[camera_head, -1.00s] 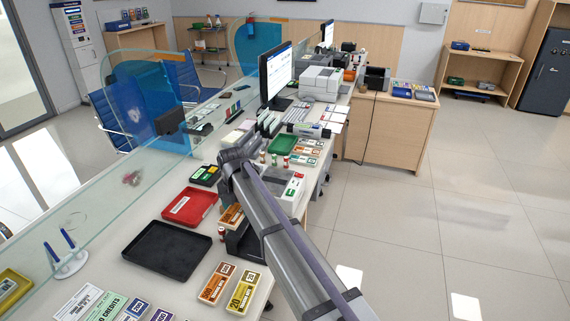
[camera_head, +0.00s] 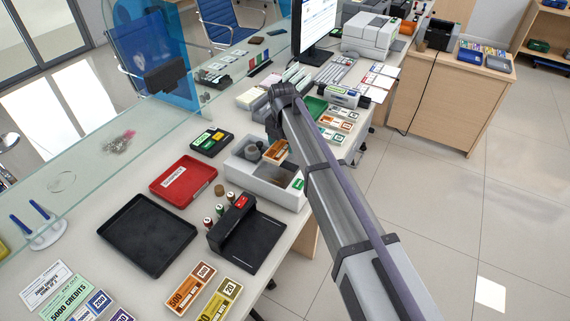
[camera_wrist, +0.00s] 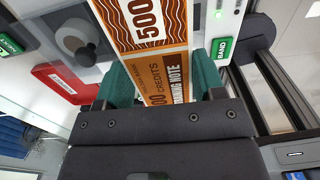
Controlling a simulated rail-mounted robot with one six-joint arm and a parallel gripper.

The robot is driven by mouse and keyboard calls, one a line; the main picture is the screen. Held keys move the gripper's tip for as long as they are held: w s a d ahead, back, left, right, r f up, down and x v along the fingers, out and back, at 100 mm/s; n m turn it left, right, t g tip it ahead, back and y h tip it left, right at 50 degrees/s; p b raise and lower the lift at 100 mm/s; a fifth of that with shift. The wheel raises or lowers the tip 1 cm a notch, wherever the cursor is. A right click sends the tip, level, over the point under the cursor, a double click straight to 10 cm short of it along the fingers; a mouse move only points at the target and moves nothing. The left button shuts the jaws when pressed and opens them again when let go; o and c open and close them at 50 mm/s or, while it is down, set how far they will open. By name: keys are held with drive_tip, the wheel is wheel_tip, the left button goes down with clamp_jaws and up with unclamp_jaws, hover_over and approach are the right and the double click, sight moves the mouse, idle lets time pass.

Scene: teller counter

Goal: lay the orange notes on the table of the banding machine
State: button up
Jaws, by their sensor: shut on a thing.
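My gripper (camera_wrist: 163,82) has green finger pads, one on each side of the orange notes (camera_wrist: 165,75), and is shut on them. The notes, marked 500, also show in the head view (camera_head: 276,151), just beyond my arm, over the far part of the banding machine. The banding machine (camera_head: 284,194) is a pale box with a grey top and a green button. In the wrist view its pale front with the green BAND button (camera_wrist: 222,50) is close beside the notes. I cannot tell whether the notes touch its table. My arm hides much of the gripper in the head view.
A black note device (camera_head: 262,249) stands in front of the banding machine, with small rolls (camera_head: 219,190) beside it. A red tray (camera_head: 183,181) and a black tray (camera_head: 147,236) lie to the left. More orange notes (camera_head: 190,290) lie nearer. A glass screen runs along the left.

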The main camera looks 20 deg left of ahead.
sight(283, 164)
drive_tip(key=shift+w+f+b, duration=0.15)
drive_tip(key=shift+f+b, duration=2.5)
drive_tip(key=shift+f, duration=1.1)
drive_tip(key=shift+c, duration=0.4)
drive_tip(key=o, duration=1)
drive_tip(key=shift+r, duration=0.15)
wheel_tip(283, 164, up, 13)
drive_tip(key=p, duration=1.3)
drive_tip(key=shift+f, duration=0.3)
